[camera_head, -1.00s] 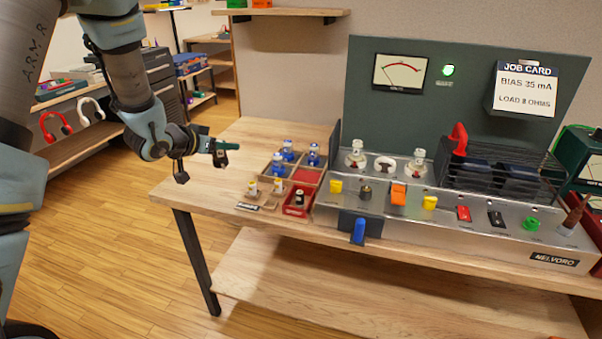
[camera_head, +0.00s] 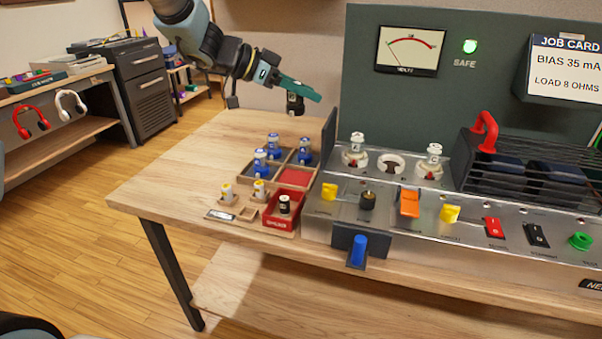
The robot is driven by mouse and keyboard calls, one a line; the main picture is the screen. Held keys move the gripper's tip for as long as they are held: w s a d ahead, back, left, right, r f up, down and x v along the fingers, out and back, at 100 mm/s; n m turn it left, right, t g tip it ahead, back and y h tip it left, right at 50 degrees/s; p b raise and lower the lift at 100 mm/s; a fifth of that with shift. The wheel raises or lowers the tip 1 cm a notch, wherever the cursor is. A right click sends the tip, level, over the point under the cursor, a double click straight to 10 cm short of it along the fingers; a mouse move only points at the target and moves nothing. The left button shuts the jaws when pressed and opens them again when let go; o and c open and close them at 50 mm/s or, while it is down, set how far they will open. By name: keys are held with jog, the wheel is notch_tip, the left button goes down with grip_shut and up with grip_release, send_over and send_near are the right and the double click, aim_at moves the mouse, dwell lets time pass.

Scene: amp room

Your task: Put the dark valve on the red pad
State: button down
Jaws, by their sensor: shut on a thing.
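My gripper (camera_head: 303,91) is shut on a dark valve (camera_head: 295,104), which hangs upright from the teal fingers above the back of the wooden bench. The red pad (camera_head: 296,177) is a bare red square in the right front compartment of the wooden tray (camera_head: 246,178). It lies below the gripper in the picture, and the held valve is clear of it. A second dark valve (camera_head: 284,205), with a white mark, stands in a red box (camera_head: 272,220) just in front of the pad.
Blue-banded valves (camera_head: 261,163) stand in the tray's other compartments. The amplifier chassis (camera_head: 462,222), with clear valves and an empty socket (camera_head: 391,164), is close to the right of the tray. The bench's left side (camera_head: 170,180) is clear.

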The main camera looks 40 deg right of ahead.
notch_tip(320, 180, down, 17)
jog(key=shift+f+b, duration=0.1)
jog(key=shift+b, duration=0.5)
jog(key=shift+c, duration=2.1)
grip_release()
jog(key=shift+f, duration=0.1)
jog(key=shift+r, duration=0.2)
jog(key=v, duration=1.2)
jog(key=shift+f, duration=0.1)
jog(key=shift+w+a, duration=0.1)
